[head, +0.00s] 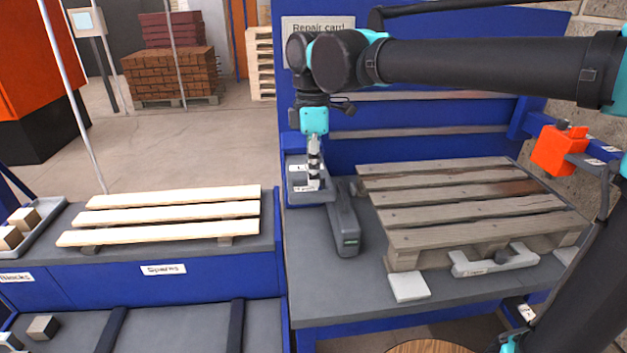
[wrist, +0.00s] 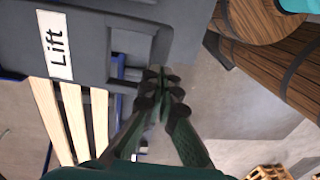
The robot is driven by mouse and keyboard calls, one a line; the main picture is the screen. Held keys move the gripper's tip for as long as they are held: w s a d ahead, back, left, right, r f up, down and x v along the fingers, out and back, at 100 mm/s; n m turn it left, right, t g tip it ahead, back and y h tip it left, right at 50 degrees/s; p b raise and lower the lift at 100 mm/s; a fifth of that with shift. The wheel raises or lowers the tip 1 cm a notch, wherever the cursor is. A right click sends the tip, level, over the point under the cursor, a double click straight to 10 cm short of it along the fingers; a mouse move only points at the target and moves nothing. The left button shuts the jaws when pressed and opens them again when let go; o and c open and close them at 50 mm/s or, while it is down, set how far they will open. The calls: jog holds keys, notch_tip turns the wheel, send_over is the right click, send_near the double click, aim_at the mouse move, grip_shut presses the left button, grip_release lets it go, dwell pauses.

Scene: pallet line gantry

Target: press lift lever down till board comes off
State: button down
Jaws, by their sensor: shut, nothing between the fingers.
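My gripper (head: 314,183) points down, shut and empty, at the grey-and-blue labelled unit (head: 296,170) at the left rear of the bench. In the wrist view its fingertips (wrist: 160,76) are together beside a dark grey part marked "Lift" (wrist: 58,45), with a frame-like opening next to them. I cannot tell whether they touch it. A long dark grey bar (head: 344,228) runs forward from the unit, beside the pallet; I cannot tell if it is the lever. The worn pallet (head: 450,210) lies on the bench with its grey top boards in place, one stained brown.
Pale spare boards (head: 165,214) lie on the left shelf, beside a tray of blocks (head: 40,228). A light grey handled tool (head: 495,260) and a white pad (head: 409,287) are at the pallet's front. An orange box (head: 560,150) is at right. Wooden barrels (wrist: 275,45) show in the wrist view.

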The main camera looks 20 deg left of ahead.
jog(key=shift+s+f, duration=0.1)
jog(key=shift+f, duration=0.7)
jog(key=shift+s+d+f, duration=0.15)
jog(key=shift+s+f, duration=0.05)
jog(key=shift+f, duration=0.35)
jog(key=f+t+y, duration=0.1)
jog(key=f+t, duration=0.1)
jog(key=f, duration=0.3)
jog(key=w+a+f+t+y, duration=0.1)
jog(key=f+t+y, duration=0.1)
jog(key=f, duration=0.4)
jog(key=w+f+t+y, duration=0.1)
jog(key=f+t, duration=0.2)
jog(key=f, duration=0.3)
jog(key=shift+w+a+f+t, duration=0.2)
jog(key=shift+w+f+t, duration=0.05)
jog(key=shift+t, duration=0.15)
jog(key=shift+w+a+f, duration=0.1)
jog(key=shift+w+f, duration=0.1)
jog(key=shift+f, duration=0.5)
